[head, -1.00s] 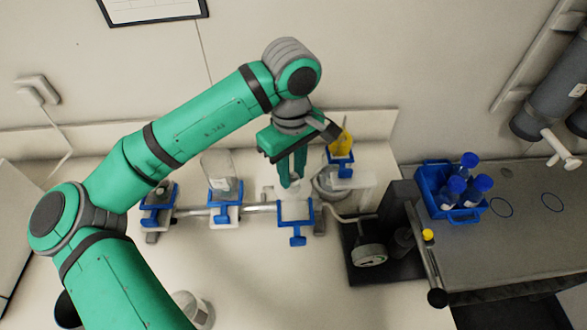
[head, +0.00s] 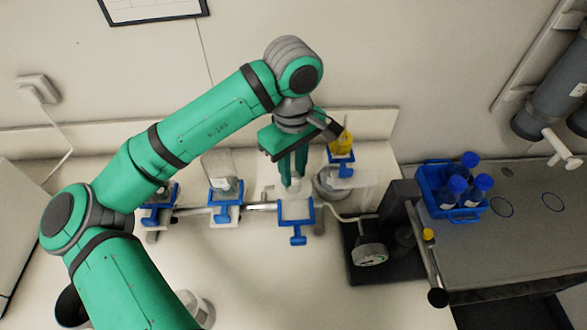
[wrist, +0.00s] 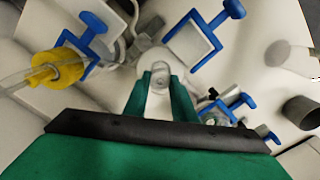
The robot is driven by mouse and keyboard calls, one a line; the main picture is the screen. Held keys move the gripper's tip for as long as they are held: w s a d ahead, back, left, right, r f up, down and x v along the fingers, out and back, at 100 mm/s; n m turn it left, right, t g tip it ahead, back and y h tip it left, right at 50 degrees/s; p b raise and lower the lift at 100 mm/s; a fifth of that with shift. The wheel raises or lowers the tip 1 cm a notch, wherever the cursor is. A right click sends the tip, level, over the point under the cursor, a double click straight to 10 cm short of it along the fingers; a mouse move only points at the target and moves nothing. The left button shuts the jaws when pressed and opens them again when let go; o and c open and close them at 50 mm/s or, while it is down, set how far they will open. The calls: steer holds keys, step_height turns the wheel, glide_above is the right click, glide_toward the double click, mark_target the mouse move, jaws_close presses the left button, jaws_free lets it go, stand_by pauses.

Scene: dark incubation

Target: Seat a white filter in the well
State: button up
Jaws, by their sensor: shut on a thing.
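My gripper (head: 293,186) points down over the middle of the bench, above the blue-clamped station on the metal rail. In the wrist view its two green fingers (wrist: 160,84) are shut on a small pale round piece, which I take for the white filter (wrist: 160,70). A whitish, translucent round part (wrist: 148,58) lies just beyond the fingertips; I take it for the well. The fingers hide part of it, and I cannot tell whether the filter touches it. The blue clamp (head: 297,238) stands just in front of the gripper.
A clear flask (head: 220,172) stands left on the rail. A yellow-stoppered vessel (head: 341,145) stands close behind right. A pump with a gauge (head: 369,254) and a blue rack of bottles (head: 437,200) are to the right. The front bench is mostly clear.

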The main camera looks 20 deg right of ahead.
steer(key=shift+f, duration=1.25)
steer(key=o, duration=1.1)
steer(key=shift+r, duration=0.1)
step_height(320, 180, up, 11)
steer(key=shift+f, duration=0.2)
